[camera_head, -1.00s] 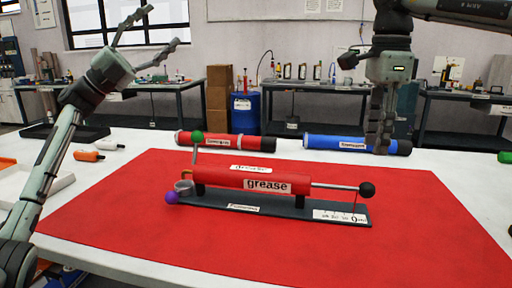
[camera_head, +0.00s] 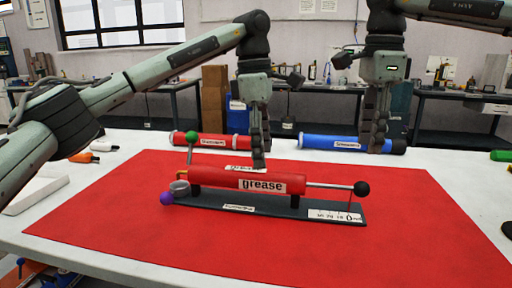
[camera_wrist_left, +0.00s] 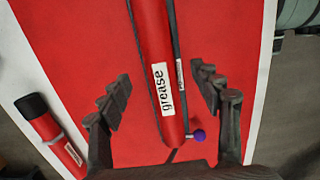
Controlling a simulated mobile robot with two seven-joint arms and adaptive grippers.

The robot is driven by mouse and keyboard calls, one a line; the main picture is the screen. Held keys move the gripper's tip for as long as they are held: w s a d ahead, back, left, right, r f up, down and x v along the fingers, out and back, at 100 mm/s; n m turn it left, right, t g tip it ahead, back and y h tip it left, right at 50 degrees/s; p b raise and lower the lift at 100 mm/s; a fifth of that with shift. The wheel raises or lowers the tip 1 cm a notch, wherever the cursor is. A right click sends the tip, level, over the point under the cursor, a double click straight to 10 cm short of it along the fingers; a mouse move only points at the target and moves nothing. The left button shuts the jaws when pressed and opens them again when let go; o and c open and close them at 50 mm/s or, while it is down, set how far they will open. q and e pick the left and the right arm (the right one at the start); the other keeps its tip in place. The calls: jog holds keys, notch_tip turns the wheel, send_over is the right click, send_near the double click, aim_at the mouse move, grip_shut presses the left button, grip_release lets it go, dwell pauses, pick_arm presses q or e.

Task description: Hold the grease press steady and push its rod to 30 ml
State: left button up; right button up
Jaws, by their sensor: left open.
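The grease press has a red barrel labelled "grease" (camera_head: 215,178), lying level on a dark base (camera_head: 280,209) on the red mat. Its rod (camera_head: 328,185) sticks out to the right, ending in a black ball (camera_head: 361,188) above a numbered scale (camera_head: 336,216). A purple ball (camera_head: 167,199) and a green ball (camera_head: 191,137) mark its left end. My left gripper (camera_head: 259,162) points down over the barrel; in the left wrist view its open fingers (camera_wrist_left: 163,98) straddle the barrel (camera_wrist_left: 152,35), apart from it. My right gripper (camera_head: 377,145) points down behind the rod end; its finger gap is hidden.
A red tube (camera_head: 212,140) and a blue tube (camera_head: 325,143) lie behind the mat, the blue one near my right gripper. Orange and white bottles (camera_head: 84,157) and a white tray (camera_head: 38,190) are at the left. The front of the mat (camera_head: 250,255) is clear.

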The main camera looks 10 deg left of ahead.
aim_at(256, 180)
pick_arm(q)
jog(key=shift+a+y, duration=0.5)
jog(key=shift+a+f, duration=0.15)
jog(key=shift+f, duration=0.05)
notch_tip(256, 180, down, 7)
jog(key=shift+f, duration=0.15)
jog(key=shift+c, duration=0.4)
